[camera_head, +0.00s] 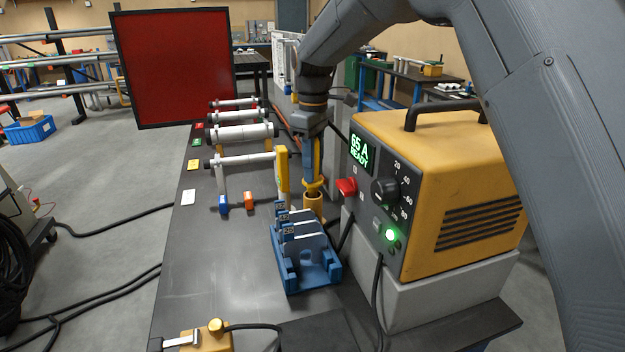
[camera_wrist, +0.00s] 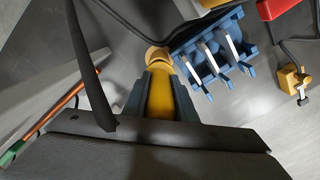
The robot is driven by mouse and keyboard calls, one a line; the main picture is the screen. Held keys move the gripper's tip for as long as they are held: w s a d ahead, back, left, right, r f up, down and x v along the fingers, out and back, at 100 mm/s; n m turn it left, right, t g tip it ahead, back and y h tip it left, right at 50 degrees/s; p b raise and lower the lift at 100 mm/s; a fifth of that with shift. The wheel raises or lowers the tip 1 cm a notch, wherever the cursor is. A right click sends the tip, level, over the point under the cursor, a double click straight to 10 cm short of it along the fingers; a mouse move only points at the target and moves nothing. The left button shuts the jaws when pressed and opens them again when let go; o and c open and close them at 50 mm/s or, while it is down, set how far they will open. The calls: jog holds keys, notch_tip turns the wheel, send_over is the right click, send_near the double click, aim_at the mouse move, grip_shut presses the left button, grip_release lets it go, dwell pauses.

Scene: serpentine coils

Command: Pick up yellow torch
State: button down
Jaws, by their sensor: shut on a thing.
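The yellow torch (camera_wrist: 159,97) is between the two blue-grey fingers of my gripper (camera_wrist: 160,88) in the wrist view. The fingers are shut on its yellow body. A tan round end (camera_wrist: 157,57) shows past the fingertips. I cannot tell whether the torch touches the bench or a holder.
The blue rack (camera_head: 290,284) with several pale plates stands close in front. An orange power box (camera_head: 460,190) with a red knob is close on the right. Several pipes (camera_head: 242,132) on stands and a red screen (camera_head: 178,68) are behind.

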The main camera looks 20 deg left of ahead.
notch_tip(320, 180, up, 14)
jog(key=shift+r+b, duration=0.25)
jog(key=shift+b, duration=1)
